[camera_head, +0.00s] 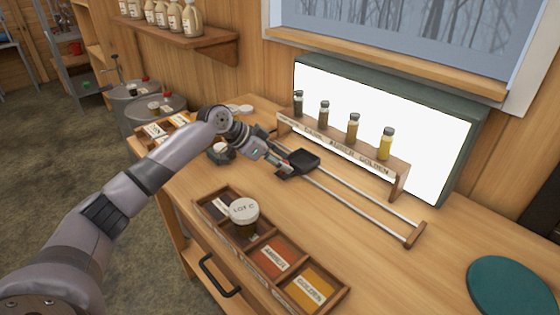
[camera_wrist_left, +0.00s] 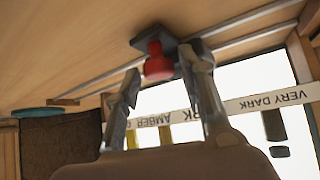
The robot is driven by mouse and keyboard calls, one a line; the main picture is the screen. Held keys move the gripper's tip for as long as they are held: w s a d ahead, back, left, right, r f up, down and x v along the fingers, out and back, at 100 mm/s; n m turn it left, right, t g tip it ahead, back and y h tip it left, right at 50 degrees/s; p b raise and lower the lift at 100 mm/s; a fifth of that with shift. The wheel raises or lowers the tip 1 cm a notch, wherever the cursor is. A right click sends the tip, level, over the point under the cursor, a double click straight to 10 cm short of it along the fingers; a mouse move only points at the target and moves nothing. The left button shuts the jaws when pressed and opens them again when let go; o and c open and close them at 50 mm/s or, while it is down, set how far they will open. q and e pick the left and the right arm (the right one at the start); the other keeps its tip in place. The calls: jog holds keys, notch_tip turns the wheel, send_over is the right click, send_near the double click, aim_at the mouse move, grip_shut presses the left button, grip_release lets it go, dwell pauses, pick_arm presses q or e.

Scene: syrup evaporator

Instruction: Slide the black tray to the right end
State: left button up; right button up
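The black tray (camera_head: 304,160) sits on two parallel metal rails (camera_head: 365,202), toward their left part. A wooden end block (camera_head: 415,235) closes the rails at the right. The tray also shows dark in the left wrist view (camera_wrist_left: 150,34), with a red knob (camera_wrist_left: 158,64) on it. My left gripper (camera_head: 284,165) is at the tray's left side. In the left wrist view its fingers (camera_wrist_left: 163,62) stand apart, with the knob between their tips and a gap visible on one side; contact on the other is unclear. My right gripper is not in view.
A lit panel (camera_head: 425,120) and a rack (camera_head: 345,152) with several sample bottles stand behind the rails. In front is a divided wooden box (camera_head: 345,292) with a white-lidded LOT C jar (camera_head: 243,215). A green disc (camera_head: 510,287) lies at the right. The rails right of the tray are clear.

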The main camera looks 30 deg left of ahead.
pick_arm(q)
jog(key=c, duration=0.4)
grip_shut()
jog(key=shift+d, duration=0.1)
jog(key=shift+s+d+p, duration=0.1)
jog(key=shift+d+p, duration=0.15)
jog(key=shift+p, duration=0.05)
jog(key=s+d+p, duration=0.1)
jog(key=d+p, duration=0.1)
jog(key=d, duration=0.2)
jog(key=s+d+p, duration=0.2)
jog(key=d+p, duration=0.1)
jog(key=d, duration=0.1)
jog(key=s+d+r+p, duration=0.1)
jog(key=d+p, duration=0.2)
jog(key=d, duration=0.1)
jog(key=shift+s+d, duration=0.25)
jog(key=shift+s, duration=0.05)
jog(key=s+d+p, duration=0.1)
jog(key=d+p, duration=0.1)
jog(key=d, duration=0.3)
jog(key=s+d+p, duration=0.2)
jog(key=d, duration=0.3)
jog(key=s+d+f+p, duration=0.1)
jog(key=s+d+p, duration=0.1)
jog(key=d, duration=0.3)
jog(key=shift+p, duration=0.6)
jog(key=shift+s+d, duration=0.2)
jog(key=shift+d, duration=0.1)
